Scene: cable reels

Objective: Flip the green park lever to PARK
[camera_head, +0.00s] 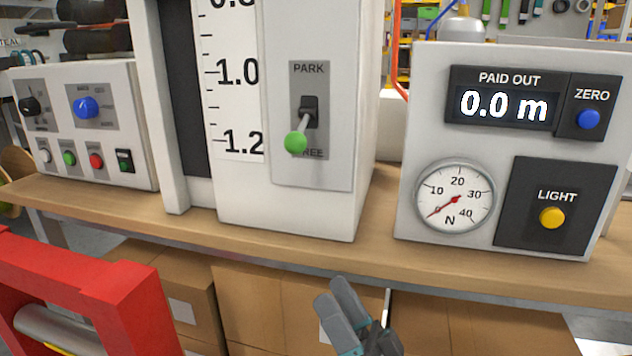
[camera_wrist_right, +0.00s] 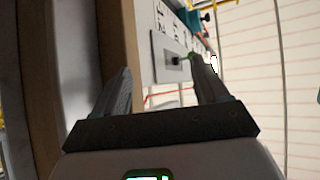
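The park lever (camera_head: 296,141), a short metal stick with a green ball, is on a grey panel of the white scale post. It points down toward FREE, with the PARK label (camera_head: 309,68) above its slot. My right gripper (camera_head: 334,294) is below the lever, in front of the bench edge, apart from it and empty. In the right wrist view its two fingers (camera_wrist_right: 162,75) are spread. There the slot plate (camera_wrist_right: 168,58) shows between them, and the green ball (camera_wrist_right: 191,58) is partly hidden near the right finger's tip. My left gripper is out of view.
A white meter box (camera_head: 406,140) with display, dial and buttons stands right of the post. A control box (camera_head: 128,95) with knobs stands left. The wooden bench edge (camera_head: 280,250) runs below, with cartons under it. A red frame (camera_head: 80,285) is at lower left.

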